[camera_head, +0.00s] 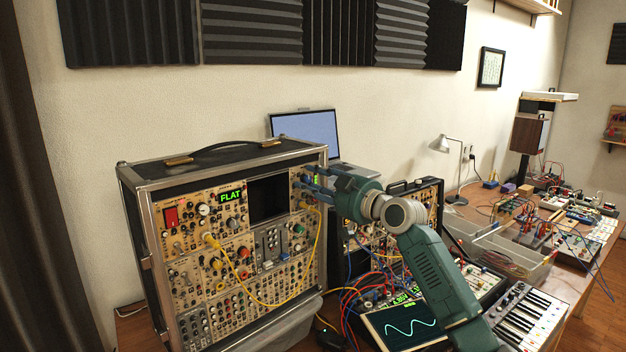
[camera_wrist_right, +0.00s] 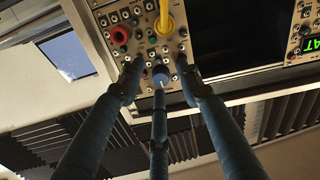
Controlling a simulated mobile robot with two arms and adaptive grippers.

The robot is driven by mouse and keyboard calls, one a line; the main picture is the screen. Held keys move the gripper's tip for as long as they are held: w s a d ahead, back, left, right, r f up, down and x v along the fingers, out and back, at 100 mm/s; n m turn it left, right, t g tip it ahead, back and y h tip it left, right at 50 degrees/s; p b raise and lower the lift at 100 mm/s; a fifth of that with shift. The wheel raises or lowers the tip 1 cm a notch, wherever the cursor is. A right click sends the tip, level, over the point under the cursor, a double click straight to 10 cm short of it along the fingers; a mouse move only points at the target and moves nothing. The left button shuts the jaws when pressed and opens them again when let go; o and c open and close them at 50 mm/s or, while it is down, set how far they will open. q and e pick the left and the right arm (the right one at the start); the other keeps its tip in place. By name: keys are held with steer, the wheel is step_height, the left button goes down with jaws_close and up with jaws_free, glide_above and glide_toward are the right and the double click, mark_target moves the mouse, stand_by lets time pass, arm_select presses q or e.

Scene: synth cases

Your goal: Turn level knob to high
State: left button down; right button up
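A rack case (camera_head: 150,180) of beige module panels with many knobs stands on the table in the head view. My right gripper (camera_head: 308,184) reaches its upper right panel from the right. In the right wrist view a small blue-grey knob (camera_wrist_right: 160,72) sits between the spread fingertips of this gripper (camera_wrist_right: 159,80). The fingers are apart and look open around the knob; I cannot tell whether any touches it. No level label is readable, and the knob is hidden by the gripper in the head view. My left gripper is not in view.
A yellow cable (camera_head: 242,278) hangs across the case front and plugs in near the gripper; it also shows in the wrist view (camera_wrist_right: 165,18). A red knob (camera_wrist_right: 120,36) is close by. A laptop (camera_head: 306,129) stands behind. A keyboard (camera_head: 530,314) and cables lie right.

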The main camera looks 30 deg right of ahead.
jaws_close()
steer(key=shift+f, duration=0.1)
